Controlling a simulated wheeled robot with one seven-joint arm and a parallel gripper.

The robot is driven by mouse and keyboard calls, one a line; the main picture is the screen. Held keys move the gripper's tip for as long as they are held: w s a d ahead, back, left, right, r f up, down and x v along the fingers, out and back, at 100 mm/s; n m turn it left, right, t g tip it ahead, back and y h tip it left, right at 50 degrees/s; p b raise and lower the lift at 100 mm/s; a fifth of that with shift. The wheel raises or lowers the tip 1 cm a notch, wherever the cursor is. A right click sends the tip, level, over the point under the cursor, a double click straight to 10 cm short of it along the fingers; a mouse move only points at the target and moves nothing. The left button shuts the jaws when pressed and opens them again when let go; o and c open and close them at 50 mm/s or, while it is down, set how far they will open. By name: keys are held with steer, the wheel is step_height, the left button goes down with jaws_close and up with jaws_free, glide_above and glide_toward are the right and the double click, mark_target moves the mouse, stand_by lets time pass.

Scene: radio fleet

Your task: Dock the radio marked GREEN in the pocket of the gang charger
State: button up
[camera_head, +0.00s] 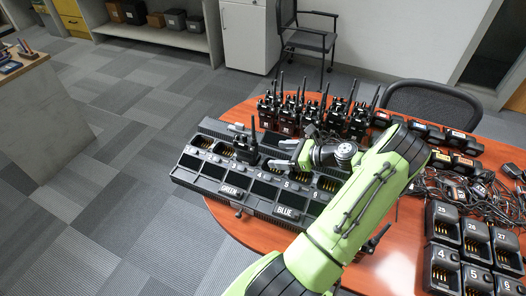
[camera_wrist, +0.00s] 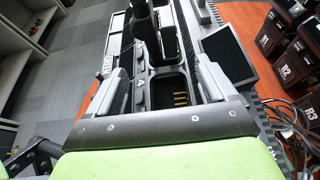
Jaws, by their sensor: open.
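The radio also shows in the wrist view (camera_wrist: 142,24). My gripper (camera_head: 259,146) is open over the charger, its fingers pointing toward the radio. In the wrist view my gripper (camera_wrist: 160,72) has its fingers apart, with an empty pocket with gold contacts (camera_wrist: 181,98) between them.
Several black radios (camera_head: 315,115) stand in a group behind the charger; some show in the wrist view (camera_wrist: 285,40). Chargers (camera_head: 443,222) and tangled cables (camera_head: 478,190) cover the table's right side. A mesh chair (camera_head: 432,102) stands behind the table.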

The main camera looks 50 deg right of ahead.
steer(key=v, duration=0.4)
steer(key=shift+r, duration=0.1)
steer(key=shift+s, duration=0.1)
stand_by(0.5)
